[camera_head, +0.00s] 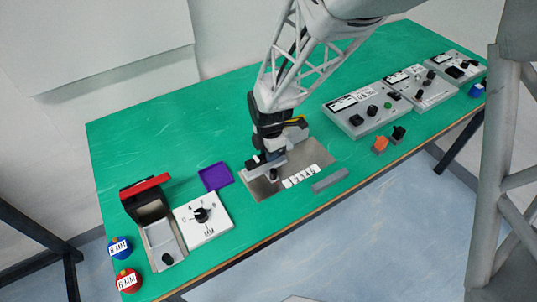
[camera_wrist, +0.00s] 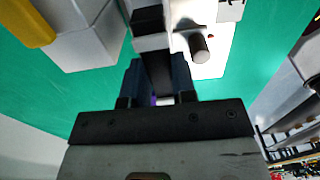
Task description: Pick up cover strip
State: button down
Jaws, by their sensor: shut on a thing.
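My gripper (camera_head: 270,160) is low over the left part of a metal plate on the green table. In the wrist view its dark fingers (camera_wrist: 160,82) are shut on a narrow dark piece (camera_wrist: 156,70). This piece runs up to a black block at the top of that view; its far end and full shape are unclear. A flat grey strip (camera_head: 330,179) lies on the table just right of the plate's front corner, apart from my gripper. It may be the cover strip; I cannot tell for sure.
The metal plate (camera_head: 262,188) has several white tiles (camera_head: 301,176). Left are a purple tray (camera_head: 215,176), a white dial box (camera_head: 190,225) and an open box with a red-edged lid (camera_head: 146,184). Control panels (camera_head: 362,118) stand back right, with orange (camera_head: 380,144) and black pieces before them.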

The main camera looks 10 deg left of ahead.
jog(key=s+d, duration=0.2)
jog(key=s, duration=0.2)
jog(key=s+d+r, duration=0.1)
jog(key=s+d, duration=0.2)
jog(key=s, duration=0.1)
jog(key=s+d, duration=0.3)
jog(key=s, duration=0.2)
jog(key=shift+d+r, duration=0.1)
jog(key=shift+r, duration=0.05)
jog(key=shift+s, duration=0.1)
dwell(0.4)
jog(key=s+d+n, duration=0.4)
jog(key=s+d, duration=0.4)
jog(key=s, duration=0.4)
jog(key=shift+s+f+n, duration=0.2)
jog(key=shift+f+n, duration=0.1)
jog(key=shift+f, duration=0.1)
send_over(286, 206)
jog(key=shift+f, duration=0.7)
dwell(0.3)
jog(key=shift+f, duration=1.8)
